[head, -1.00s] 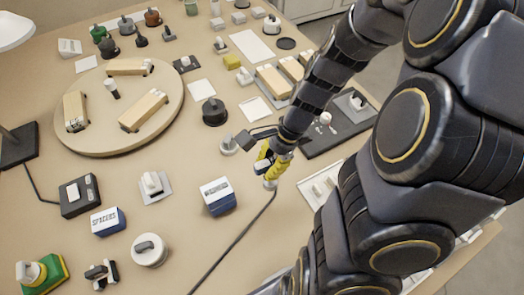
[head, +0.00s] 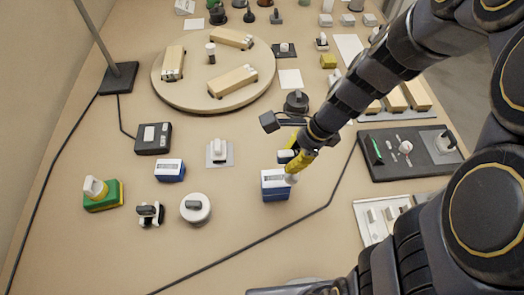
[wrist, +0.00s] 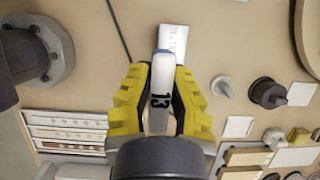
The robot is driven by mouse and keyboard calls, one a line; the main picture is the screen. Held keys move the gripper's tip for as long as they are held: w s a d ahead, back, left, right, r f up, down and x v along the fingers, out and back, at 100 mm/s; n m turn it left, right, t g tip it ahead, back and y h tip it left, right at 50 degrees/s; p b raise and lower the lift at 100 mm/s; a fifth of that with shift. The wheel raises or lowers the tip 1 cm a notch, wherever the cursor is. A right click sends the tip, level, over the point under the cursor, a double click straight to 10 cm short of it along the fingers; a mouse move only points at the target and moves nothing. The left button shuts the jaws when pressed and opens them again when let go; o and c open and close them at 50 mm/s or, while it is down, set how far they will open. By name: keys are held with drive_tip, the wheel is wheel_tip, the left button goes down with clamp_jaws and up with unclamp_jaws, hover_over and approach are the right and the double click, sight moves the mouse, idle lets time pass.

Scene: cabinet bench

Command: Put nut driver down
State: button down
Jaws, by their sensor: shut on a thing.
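The nut driver (wrist: 162,92) has a pale handle marked 13 and lies between the yellow fingers of my gripper in the wrist view. My gripper (wrist: 158,100) is shut on it. In the head view my gripper (head: 296,162) is beside and above the right side of a blue and white box (head: 274,187). The nut driver is mostly hidden there by the fingers. The box also shows beyond the tool's end in the wrist view (wrist: 174,38). I cannot tell whether the tool touches the box or the bench.
A round wooden board (head: 180,92) carries several wooden blocks. A black tray (head: 400,174) with tools is to the right. A white round container (head: 195,212) and a smaller blue box (head: 170,171) stand left. A cable (head: 262,234) crosses the bench. The bench front is mostly clear.

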drive_tip(key=shift+w+a+f, duration=0.9)
drive_tip(key=shift+w+f, duration=1.25)
drive_tip(key=shift+w, duration=0.45)
drive_tip(key=shift+w+a+f, duration=0.85)
drive_tip(key=shift+w+f, duration=1.25)
drive_tip(key=shift+w, duration=0.5)
drive_tip(key=shift+w+a+f, duration=0.9)
drive_tip(key=shift+w+f, duration=1.25)
drive_tip(key=shift+w, duration=0.45)
drive_tip(key=shift+f, duration=0.1)
drive_tip(key=c, duration=1.2)
unclamp_jaws()
drive_tip(key=shift+o, duration=0.2)
